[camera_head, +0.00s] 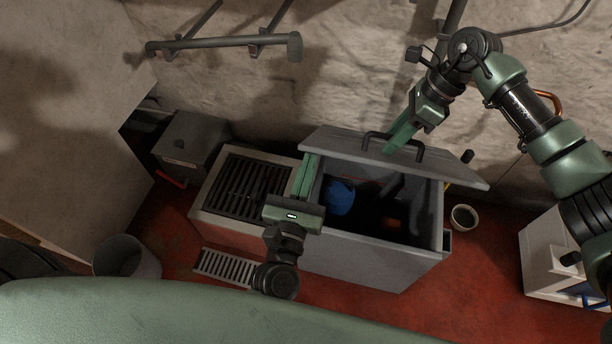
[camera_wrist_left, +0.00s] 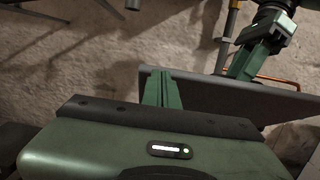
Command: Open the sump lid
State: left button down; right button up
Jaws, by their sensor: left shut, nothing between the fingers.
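The sump (camera_head: 360,260) is a grey box on the floor, its inside partly visible. Its grey lid (camera_head: 440,168) is raised and tilted back toward the wall, and also shows in the left wrist view (camera_wrist_left: 215,97). A dark bar handle (camera_head: 375,134) stands on the lid. My left gripper (camera_head: 308,160) is shut and empty, its fingertips at the lid's left end by the box's left rim; I cannot tell if they touch. My right gripper (camera_head: 390,151) has its fingers down at the lid beside the handle. Whether it grips the handle is unclear.
A blue round object (camera_head: 340,197) lies inside the sump. A slatted grate unit (camera_head: 245,187) adjoins on the left. A small pot (camera_head: 463,217) and white box (camera_head: 555,255) stand right, a bucket (camera_head: 127,262) at left. A wall pipe (camera_head: 225,43) runs above.

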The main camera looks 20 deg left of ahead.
jog(key=shift+a+r, duration=0.1)
jog(key=shift+r, duration=0.2)
